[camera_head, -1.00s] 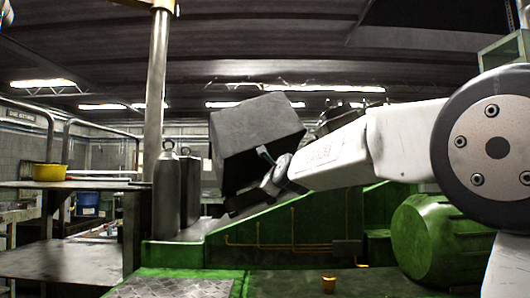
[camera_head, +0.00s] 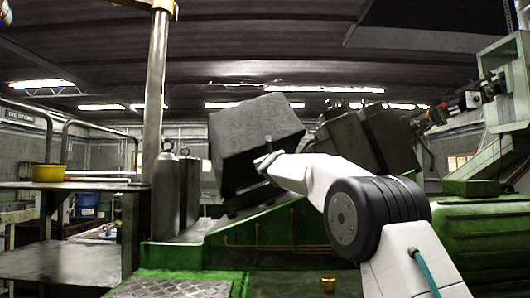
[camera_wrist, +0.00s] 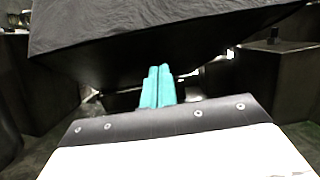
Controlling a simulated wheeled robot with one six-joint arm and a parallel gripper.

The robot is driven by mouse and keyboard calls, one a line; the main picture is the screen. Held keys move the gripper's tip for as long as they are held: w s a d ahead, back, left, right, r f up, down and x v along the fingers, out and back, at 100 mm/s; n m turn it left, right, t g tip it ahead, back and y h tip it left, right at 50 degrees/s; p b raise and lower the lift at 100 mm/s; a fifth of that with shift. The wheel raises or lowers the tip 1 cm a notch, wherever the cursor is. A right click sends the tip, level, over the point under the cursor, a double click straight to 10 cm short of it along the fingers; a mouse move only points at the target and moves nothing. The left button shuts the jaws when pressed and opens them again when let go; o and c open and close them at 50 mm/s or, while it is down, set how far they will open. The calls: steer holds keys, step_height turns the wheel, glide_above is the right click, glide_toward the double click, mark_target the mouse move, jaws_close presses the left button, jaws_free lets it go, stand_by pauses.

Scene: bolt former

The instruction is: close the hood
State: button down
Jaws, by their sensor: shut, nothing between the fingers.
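The hood, a dark grey box-shaped cover (camera_head: 245,135), sits tilted above the sloping green machine body in the head view. In the wrist view its dark underside and lower edge (camera_wrist: 150,30) fill the top. My gripper (camera_head: 265,150) is in front of the hood's right lower part in the head view. In the wrist view its teal fingers (camera_wrist: 159,80) are together, empty, and point towards the hood's underside. I cannot tell whether the fingertips touch the hood.
The green machine (camera_head: 270,235) spans the lower middle. Dark blocks (camera_head: 385,140) stand right of the hood, behind my arm. Two dark cylinders (camera_head: 178,190) and a metal post (camera_head: 155,90) stand left.

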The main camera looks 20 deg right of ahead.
mark_target(264, 148)
steer(key=shift+w+a+r, duration=0.2)
steer(key=shift+w+r, duration=0.25)
steer(key=shift+r, duration=0.35)
steer(key=shift+w+a+r, duration=0.15)
steer(key=shift+w+r, duration=0.25)
steer(key=shift+r, duration=0.35)
